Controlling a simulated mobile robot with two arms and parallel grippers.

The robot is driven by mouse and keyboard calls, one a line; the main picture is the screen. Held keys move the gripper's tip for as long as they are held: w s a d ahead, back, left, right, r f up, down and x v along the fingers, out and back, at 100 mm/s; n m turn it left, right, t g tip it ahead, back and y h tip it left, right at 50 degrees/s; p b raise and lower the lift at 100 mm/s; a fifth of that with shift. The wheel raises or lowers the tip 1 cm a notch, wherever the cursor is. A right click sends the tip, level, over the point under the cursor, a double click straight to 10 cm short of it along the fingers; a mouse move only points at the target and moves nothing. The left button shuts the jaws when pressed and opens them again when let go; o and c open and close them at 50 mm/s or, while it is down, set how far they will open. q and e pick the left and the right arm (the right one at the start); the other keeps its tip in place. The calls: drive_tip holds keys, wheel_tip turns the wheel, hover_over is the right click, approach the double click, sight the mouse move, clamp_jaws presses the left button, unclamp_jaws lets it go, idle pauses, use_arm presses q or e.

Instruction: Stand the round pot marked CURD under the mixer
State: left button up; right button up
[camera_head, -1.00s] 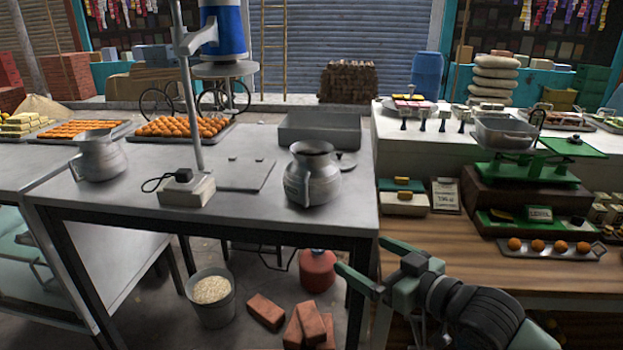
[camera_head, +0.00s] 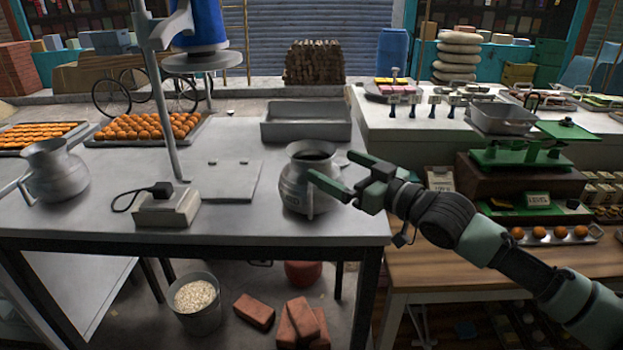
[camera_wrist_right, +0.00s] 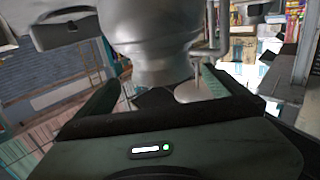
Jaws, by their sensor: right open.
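A round grey metal pot (camera_head: 306,190) stands upright near the table's front right, dark inside, with a small label too blurred to read. A second grey pot (camera_head: 55,175) with a side handle stands at the left. The mixer (camera_head: 205,25) is a blue motor on a pole above a round disc; a flat plate (camera_head: 230,182) with two small pegs lies on the table below it. My right gripper (camera_head: 331,165) is open at the right pot's right side, one finger crossing in front of it. In the right wrist view the pot (camera_wrist_right: 155,45) shows beyond the open fingers. My left gripper is out of view.
A switch box (camera_head: 168,207) with a cable sits in front of the plate. A grey tray (camera_head: 307,134) lies behind the right pot, and orange sweets (camera_head: 150,126) lie behind the pole. A counter with a green scale (camera_head: 520,155) stands at the right.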

sight(297, 147)
drive_tip(key=p+x, duration=0.1)
drive_tip(key=x, duration=0.6)
drive_tip(key=shift+a+f, duration=0.1)
drive_tip(key=shift+w+a+f+p, duration=0.2)
drive_tip(key=shift+w+a+p, duration=0.1)
drive_tip(key=shift+w+a, duration=0.15)
drive_tip(key=shift+s+d, duration=0.15)
drive_tip(key=c, duration=0.4)
drive_tip(key=shift+r, duration=0.1)
drive_tip(key=c, duration=1.1)
drive_tip(key=shift+r, duration=0.15)
drive_tip(key=shift+c, duration=1)
drive_tip(key=shift+r, duration=0.1)
